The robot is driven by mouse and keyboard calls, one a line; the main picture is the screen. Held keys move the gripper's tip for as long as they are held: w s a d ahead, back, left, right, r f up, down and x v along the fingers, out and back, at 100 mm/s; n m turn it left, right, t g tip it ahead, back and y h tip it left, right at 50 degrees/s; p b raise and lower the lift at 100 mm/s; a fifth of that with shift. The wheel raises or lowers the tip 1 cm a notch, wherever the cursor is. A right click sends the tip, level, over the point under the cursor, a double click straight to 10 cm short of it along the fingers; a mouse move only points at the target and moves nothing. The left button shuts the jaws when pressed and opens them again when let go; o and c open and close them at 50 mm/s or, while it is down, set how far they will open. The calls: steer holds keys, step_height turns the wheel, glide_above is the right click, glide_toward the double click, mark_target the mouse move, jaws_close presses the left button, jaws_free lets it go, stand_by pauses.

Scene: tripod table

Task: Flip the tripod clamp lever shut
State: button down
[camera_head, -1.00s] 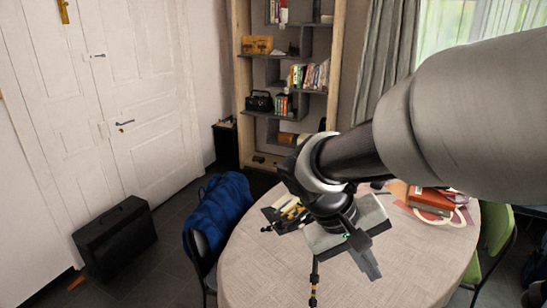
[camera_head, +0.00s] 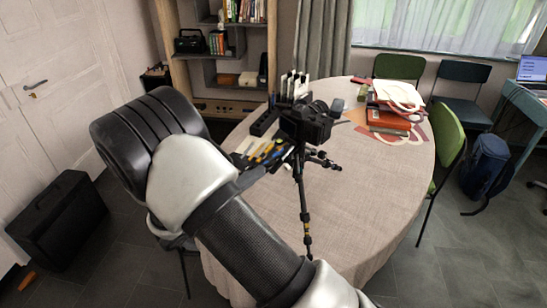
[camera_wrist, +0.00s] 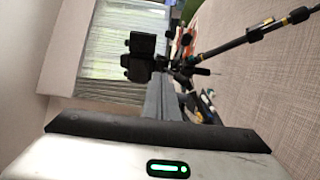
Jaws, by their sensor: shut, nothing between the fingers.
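A black camera (camera_head: 306,122) sits on top of a black tripod (camera_head: 304,200) standing on the round table. Small knobs and a handle stick out of the tripod head (camera_head: 322,160), just below the camera. The clamp lever is too small to make out for certain. In the wrist view the camera (camera_wrist: 139,58) and the tripod leg (camera_wrist: 255,35) lie sideways. My gripper (camera_wrist: 165,85) is shut and empty, pointing toward the tripod head. In the head view my arm comes in from the left of the tripod. Whether the fingertips touch the tripod head I cannot tell.
The round table (camera_head: 360,200) has a clear cloth to the right of the tripod. A tray of tools (camera_head: 262,150) lies behind my gripper. Red books (camera_head: 388,120) lie at the back right. Chairs stand around, including a green one (camera_head: 449,140).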

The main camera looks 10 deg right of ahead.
steer(key=shift+w+a+f, duration=0.1)
steer(key=shift+a+f, duration=0.05)
steer(key=shift+a, duration=0.05)
steer(key=p+x, duration=0.1)
steer(key=x, duration=0.9)
